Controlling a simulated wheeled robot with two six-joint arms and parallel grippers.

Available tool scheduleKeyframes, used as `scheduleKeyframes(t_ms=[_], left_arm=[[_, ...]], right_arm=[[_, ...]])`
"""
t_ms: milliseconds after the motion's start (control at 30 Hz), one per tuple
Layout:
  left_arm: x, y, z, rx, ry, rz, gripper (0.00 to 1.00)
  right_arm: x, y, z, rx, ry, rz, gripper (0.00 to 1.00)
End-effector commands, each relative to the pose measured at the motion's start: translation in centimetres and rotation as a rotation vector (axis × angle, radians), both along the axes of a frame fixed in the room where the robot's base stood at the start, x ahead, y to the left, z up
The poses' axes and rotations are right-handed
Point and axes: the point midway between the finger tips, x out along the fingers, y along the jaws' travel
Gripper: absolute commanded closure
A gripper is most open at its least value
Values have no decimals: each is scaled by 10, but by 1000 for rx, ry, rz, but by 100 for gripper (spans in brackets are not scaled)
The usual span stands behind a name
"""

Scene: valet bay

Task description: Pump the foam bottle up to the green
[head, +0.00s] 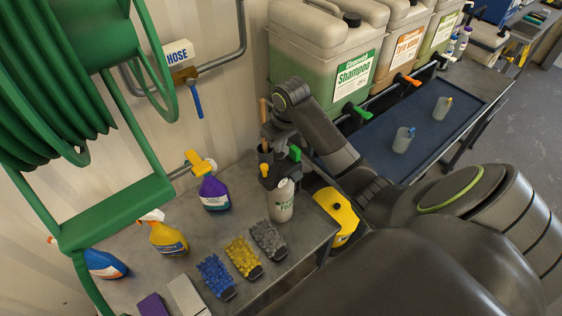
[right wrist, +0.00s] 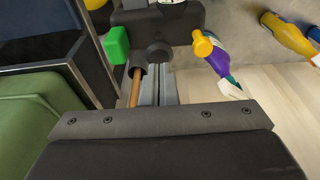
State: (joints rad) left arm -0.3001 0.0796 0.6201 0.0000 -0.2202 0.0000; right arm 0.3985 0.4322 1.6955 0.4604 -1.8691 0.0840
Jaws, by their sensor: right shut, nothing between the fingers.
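The foam bottle (head: 281,203) stands upright on the grey bench, pale with a green-lettered label. Its dark head (head: 272,177) is partly hidden by my right gripper (head: 276,148), which is directly above it. In the right wrist view the shut, empty fingers (right wrist: 159,76) point at the dark round top (right wrist: 158,50) of the pump head. A green block (right wrist: 116,45) shows beside the head, also in the head view (head: 295,153). I cannot read any gauge. My left gripper is not in view.
A purple spray bottle (head: 213,193) and yellow spray bottle (head: 168,239) stand to the left. Blue (head: 216,277), yellow (head: 243,257) and grey (head: 268,239) brushes lie in front. A yellow container (head: 340,214) is close right. Large canisters (head: 325,55) stand behind.

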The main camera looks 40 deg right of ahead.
Motion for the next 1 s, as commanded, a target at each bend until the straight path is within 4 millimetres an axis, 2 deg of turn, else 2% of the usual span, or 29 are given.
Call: scheduleKeyframes(t_ms=[167,800,1000], left_arm=[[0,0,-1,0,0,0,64],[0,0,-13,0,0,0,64],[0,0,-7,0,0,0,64]], right_arm=[[0,0,-3,1,0,0,100],[-1,0,-43,1,4,0,100],[-1,0,-34,1,3,0,100]])
